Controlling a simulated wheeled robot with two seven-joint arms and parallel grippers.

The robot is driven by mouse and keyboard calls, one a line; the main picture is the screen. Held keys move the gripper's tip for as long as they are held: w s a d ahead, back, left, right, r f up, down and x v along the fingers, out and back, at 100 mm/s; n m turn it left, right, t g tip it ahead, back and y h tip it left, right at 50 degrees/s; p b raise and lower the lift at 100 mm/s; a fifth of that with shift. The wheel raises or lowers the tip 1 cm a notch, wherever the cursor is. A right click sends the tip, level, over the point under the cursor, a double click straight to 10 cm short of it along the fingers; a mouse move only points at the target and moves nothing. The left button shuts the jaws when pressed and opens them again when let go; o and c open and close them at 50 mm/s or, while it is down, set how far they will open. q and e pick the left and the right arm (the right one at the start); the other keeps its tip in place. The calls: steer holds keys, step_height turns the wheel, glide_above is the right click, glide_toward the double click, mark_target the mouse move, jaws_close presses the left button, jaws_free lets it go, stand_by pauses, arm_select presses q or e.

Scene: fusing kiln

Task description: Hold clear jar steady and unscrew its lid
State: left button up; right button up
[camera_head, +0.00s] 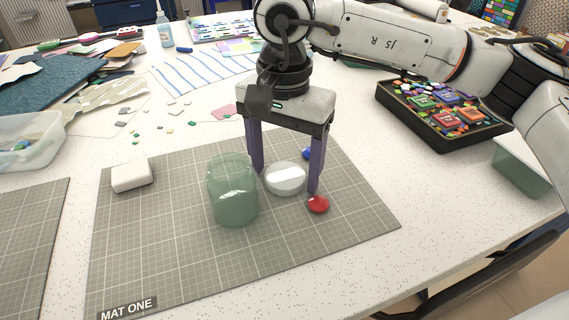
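The clear greenish jar (233,192) stands upright on the grey mat; no separate lid can be made out on its top at this size. A small gap seems to show on both sides. The left finger is close behind the jar's right side. My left gripper is not in view.
A red piece (318,204) lies by the right fingertip and a blue piece (308,153) behind the fingers. A white block (132,175) sits at the mat's left. A black tray (442,115) of colored pieces stands right. The front of the mat (180,265) is clear.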

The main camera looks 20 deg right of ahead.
mark_target(284, 176)
step_height(284, 176, up, 12)
steer(key=shift+r+p, duration=0.15)
steer(key=shift+p, duration=0.2)
